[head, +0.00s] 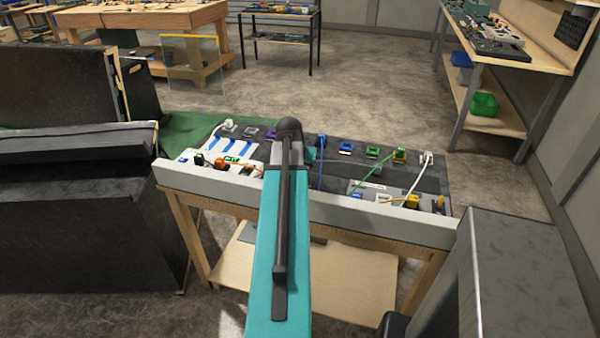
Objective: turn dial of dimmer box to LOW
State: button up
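The console (432,172) is a dark board with many small coloured parts on a wooden table. My teal arm (270,240) reaches forward over its middle and covers part of it. My gripper does not show; the arm hides it or it lies out of sight. I cannot tell which part is the dimmer box, nor see a dial or a LOW mark. A white panel with blue strips (215,144) is at the left of the board. A grey box with a pale label (372,184) is at the right front.
A pale grey rail (385,217) runs along the console's front edge. White, green, blue and orange cables rise between the parts, such as the white cable (416,177) at right. Dark cabinets (60,210) stand at left, a grey cabinet (525,275) at right front.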

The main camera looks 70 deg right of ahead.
dwell(0.4)
jog(key=o, duration=1)
jog(key=shift+a+r, duration=0.1)
jog(key=shift+r, duration=0.05)
jog(key=shift+b+v, duration=1.05)
jog(key=shift+v, duration=5.7)
